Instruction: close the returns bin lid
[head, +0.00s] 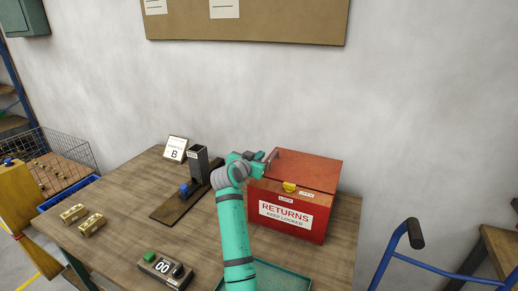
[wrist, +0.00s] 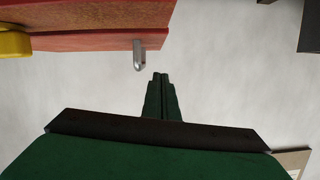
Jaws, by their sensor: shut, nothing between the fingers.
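The red returns bin (head: 292,228) stands on the workbench, with a white RETURNS KEEP LOCKED label on its front. Its red lid (head: 310,170) lies over the top and looks down or nearly down; I cannot tell whether a narrow gap remains. A yellow knob (head: 289,187) sits at the front between the small lock and open labels. My gripper (head: 268,158) is at the bin's left side, near the lid. In the wrist view my gripper (wrist: 158,78) is shut and empty, just apart from a small silver hook (wrist: 139,55) on the red bin.
Left of the bin, a dark upright fixture (head: 198,160) stands on a board beside a B card (head: 175,148). A green tray (head: 275,278) and a counter box (head: 163,268) are at the front. Brass blocks (head: 91,224) lie left. A blue trolley handle (head: 415,234) stands right.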

